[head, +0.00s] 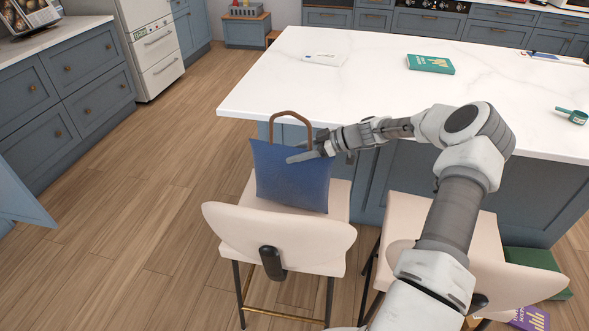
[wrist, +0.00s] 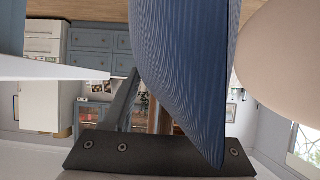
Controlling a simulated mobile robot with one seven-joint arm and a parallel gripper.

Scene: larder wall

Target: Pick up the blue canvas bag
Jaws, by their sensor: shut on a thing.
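The blue canvas bag (head: 290,178) stands upright on the seat of the left chair in the head view, with its brown handle (head: 291,115) arched above it. My gripper (head: 308,155) reaches in from the right and is shut on the bag's upper right part. In the wrist view the bag (wrist: 185,75) is large and close, coming down to the gripper (wrist: 160,155). I cannot tell whether the bag's bottom touches the seat.
The chair (head: 280,240) has a cream backrest in front of the bag. A white island top (head: 380,95) lies close behind, holding a green book (head: 430,63) and a green scoop (head: 573,116). A second chair (head: 405,215) stands right. Floor is clear at left.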

